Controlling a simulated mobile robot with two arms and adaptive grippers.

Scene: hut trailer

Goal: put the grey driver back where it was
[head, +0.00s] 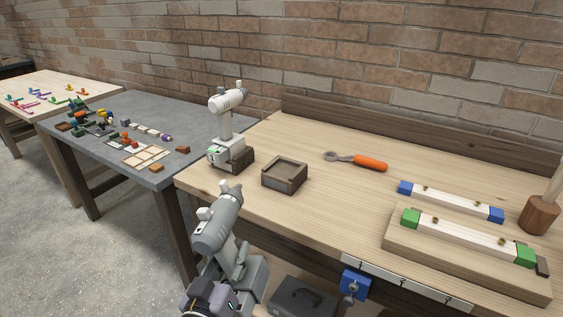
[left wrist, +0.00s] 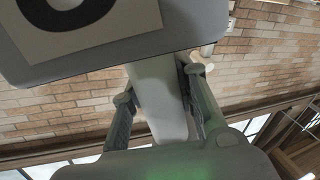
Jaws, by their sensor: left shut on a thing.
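The grey driver (head: 218,222) is near the bottom of the head view, in front of the workbench's left front corner. My left gripper (head: 236,268) is shut on it, and the driver's grip (left wrist: 157,100) shows between the two fingers in the left wrist view. A similar white driver (head: 228,118) stands upright in a dark wooden base on the bench. To its right is a square wooden holder (head: 285,187) with a raised rim, and its recess looks empty. My right gripper is not in view.
On the workbench (head: 330,205) lie an orange-handled tool (head: 370,163) and white bars with blue and green ends at right. A mallet (head: 540,212) stands at the far right. A blue vise (head: 355,284) is at the front edge. A grey table with small parts is left.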

